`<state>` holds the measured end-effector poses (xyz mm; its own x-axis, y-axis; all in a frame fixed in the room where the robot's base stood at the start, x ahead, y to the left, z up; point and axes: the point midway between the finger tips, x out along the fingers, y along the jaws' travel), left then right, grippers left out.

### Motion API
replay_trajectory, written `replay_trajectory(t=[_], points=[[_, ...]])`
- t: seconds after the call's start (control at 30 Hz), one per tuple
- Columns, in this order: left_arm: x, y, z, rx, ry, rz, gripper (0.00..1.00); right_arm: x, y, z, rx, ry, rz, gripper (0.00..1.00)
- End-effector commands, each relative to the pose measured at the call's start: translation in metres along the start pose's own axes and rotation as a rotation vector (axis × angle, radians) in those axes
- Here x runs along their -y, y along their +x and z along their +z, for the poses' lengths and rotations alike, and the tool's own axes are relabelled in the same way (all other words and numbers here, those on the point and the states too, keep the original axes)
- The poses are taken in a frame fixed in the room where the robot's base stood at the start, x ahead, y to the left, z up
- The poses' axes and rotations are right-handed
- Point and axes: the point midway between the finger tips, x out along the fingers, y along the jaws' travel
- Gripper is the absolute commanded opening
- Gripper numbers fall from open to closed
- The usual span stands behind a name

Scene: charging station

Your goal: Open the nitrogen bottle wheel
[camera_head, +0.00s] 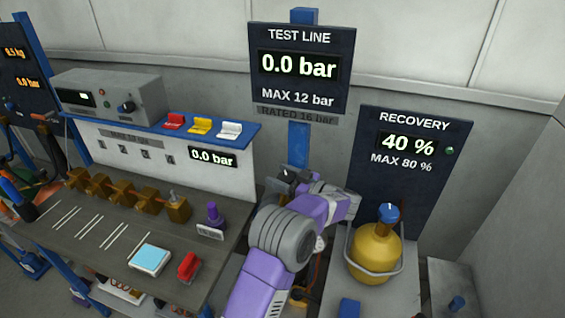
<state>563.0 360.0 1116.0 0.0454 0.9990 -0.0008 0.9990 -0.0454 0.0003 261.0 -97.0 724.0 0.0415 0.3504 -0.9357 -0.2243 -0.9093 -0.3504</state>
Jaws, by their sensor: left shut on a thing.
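My left arm comes up from the bottom middle and bends over at the blue post. My left gripper (287,178) is small and dark in this view, partly covered by my own wrist and forearm. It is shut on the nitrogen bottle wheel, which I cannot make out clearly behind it. The nitrogen bottle is also hidden by my arm. The test line panel (301,68) above reads 0.0 bar. My right gripper is not in view.
A yellow recovery bottle (375,254) with a blue knob stands right of my arm, under the recovery panel (414,150) reading 40 %. To the left is a workbench (85,250) with brass valves (130,195), a purple-topped item (214,214) and a red clip (188,268).

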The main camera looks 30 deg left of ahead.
Motion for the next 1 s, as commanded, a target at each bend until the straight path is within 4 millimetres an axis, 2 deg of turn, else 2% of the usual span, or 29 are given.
replay_trajectory(t=[0.03,0.23,0.67,1.0], points=[[-0.001,0.000,-0.006,-0.003,0.001,-0.044,0.36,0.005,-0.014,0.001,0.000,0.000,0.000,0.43],[0.002,0.000,-0.004,-0.005,0.000,-0.192,0.36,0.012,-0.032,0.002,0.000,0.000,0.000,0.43],[0.006,0.001,-0.002,-0.008,-0.002,-0.386,0.36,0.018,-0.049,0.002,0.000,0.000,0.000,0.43],[0.015,0.011,0.000,-0.015,0.006,-0.536,0.36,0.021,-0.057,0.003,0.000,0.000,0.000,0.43]])
